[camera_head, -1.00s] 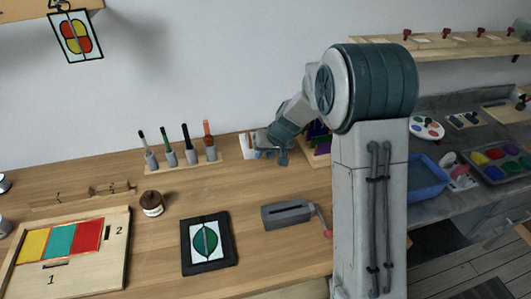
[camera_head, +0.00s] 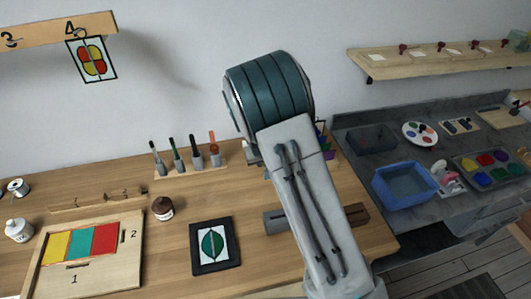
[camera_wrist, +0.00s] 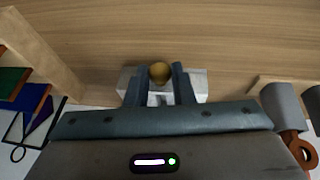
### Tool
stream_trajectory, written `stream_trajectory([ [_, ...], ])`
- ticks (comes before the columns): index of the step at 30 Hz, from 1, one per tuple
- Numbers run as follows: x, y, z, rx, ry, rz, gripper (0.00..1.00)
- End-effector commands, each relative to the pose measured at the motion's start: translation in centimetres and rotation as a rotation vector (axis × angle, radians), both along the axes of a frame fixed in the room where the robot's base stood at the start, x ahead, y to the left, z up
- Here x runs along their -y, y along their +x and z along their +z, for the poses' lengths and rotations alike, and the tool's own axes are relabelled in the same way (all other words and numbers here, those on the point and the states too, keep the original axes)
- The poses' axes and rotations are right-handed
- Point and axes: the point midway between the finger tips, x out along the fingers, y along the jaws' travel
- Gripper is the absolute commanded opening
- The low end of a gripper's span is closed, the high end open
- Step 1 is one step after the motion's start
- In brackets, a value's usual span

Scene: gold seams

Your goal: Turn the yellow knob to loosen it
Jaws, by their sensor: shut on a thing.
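The yellow knob (camera_wrist: 160,70) is a small round ball-like knob in the wrist view, in front of a white block (camera_wrist: 197,85) against the wood. My gripper (camera_wrist: 160,76) has one finger on each side of the knob and is shut on it. In the head view my own arm hides the knob and the gripper.
In the wrist view, colored panels (camera_wrist: 35,105) stand at left and a grey holder with an orange tool (camera_wrist: 285,110) at right.

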Motion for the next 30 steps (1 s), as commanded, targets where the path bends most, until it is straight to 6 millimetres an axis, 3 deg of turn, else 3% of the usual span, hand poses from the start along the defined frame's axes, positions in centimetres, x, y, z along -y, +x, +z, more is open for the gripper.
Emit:
stream_trajectory([
  [15, -0.60, -0.02, 0.02, 0.047, -0.218, 0.003, 0.00],
  [30, -0.61, -0.07, -0.15, 0.054, -0.261, 0.001, 0.00],
])
